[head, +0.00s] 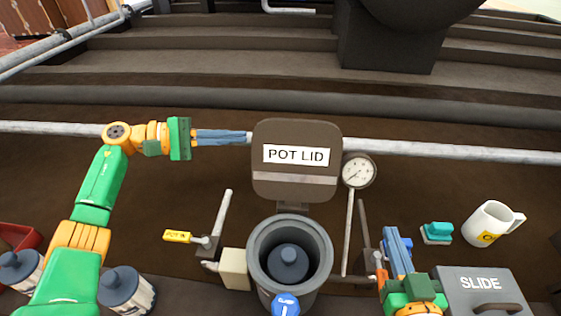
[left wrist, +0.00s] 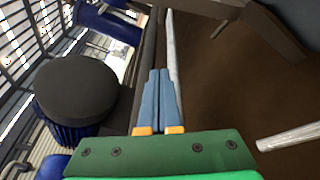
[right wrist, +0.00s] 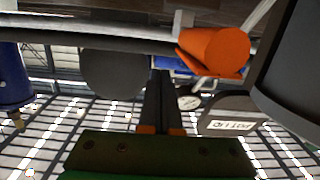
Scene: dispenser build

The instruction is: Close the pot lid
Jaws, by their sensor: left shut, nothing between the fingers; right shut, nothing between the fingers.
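The pot lid (head: 297,180) is a dark grey-brown flap labelled "POT LID". It stands upright behind the open pot (head: 254,245), which has a round grey piece inside. My left gripper (head: 245,137) is shut and empty, its blue fingertips pointing right at the lid's upper left edge. Whether they touch the lid cannot be told. It also shows shut in the left wrist view (left wrist: 160,72). My right gripper (head: 391,230) is shut and empty, low to the right of the pot. In the right wrist view the lid (right wrist: 228,122) shows to the right of the shut fingers (right wrist: 161,74).
A gauge (head: 358,170) on a thin stem stands right of the lid. A lever with a yellow tag (head: 177,237) is left of the pot. A box marked "SLIDE" (head: 482,287), a teal block (head: 437,232) and a white mug (head: 490,222) are at right. A metal rail (head: 440,151) runs behind.

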